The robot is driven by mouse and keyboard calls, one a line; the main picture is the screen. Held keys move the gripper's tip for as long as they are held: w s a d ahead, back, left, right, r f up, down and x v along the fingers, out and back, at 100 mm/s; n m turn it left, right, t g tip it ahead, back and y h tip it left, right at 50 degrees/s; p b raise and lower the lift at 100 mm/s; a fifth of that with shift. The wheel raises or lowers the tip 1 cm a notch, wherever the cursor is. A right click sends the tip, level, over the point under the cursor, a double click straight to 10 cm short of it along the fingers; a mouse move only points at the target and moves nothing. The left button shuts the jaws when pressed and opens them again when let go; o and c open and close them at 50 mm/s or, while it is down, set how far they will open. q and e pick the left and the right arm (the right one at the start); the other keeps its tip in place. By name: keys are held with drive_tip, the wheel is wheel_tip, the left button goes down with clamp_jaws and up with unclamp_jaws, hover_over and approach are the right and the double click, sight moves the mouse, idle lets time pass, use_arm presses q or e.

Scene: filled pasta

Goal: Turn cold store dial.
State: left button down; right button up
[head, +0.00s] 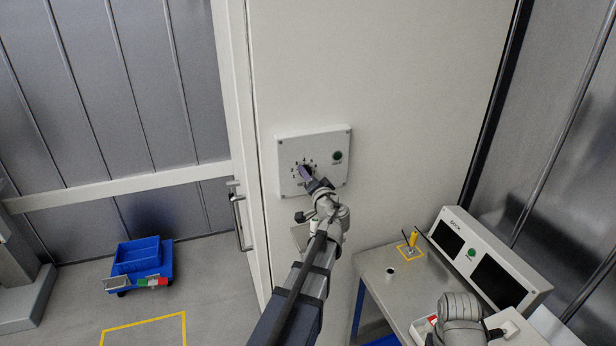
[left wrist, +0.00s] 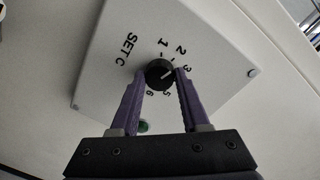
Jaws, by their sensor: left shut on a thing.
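The black round dial (left wrist: 159,73) sits on a pale control panel (left wrist: 95,85) marked SET C, with the numbers 1, 2, 3, 5 and 6 showing around it. Its white mark points toward the right finger, between 3 and 5. My left gripper (left wrist: 160,80) is shut on the dial, one purple finger on each side. In the head view the panel (head: 286,150) is on the pale wall and my left gripper (head: 305,174) covers most of the dial. My right gripper is not in view; only part of that arm shows at the lower right.
A green button (head: 337,155) is on the panel's upper right. A door handle (head: 238,215) is left of the panel. A bench (head: 375,270) with a two-screen unit (head: 490,262) stands at right. A blue crate (head: 138,257) is on the floor at left.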

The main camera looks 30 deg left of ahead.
use_arm(q)
drive_tip(key=shift+s+f+n, duration=0.1)
drive_tip(key=shift+n, duration=0.5)
drive_tip(key=shift+c, duration=1.9)
unclamp_jaws()
drive_tip(key=v, duration=0.7)
drive_tip(key=shift+s+d, duration=0.25)
drive_tip(key=shift+s, duration=0.05)
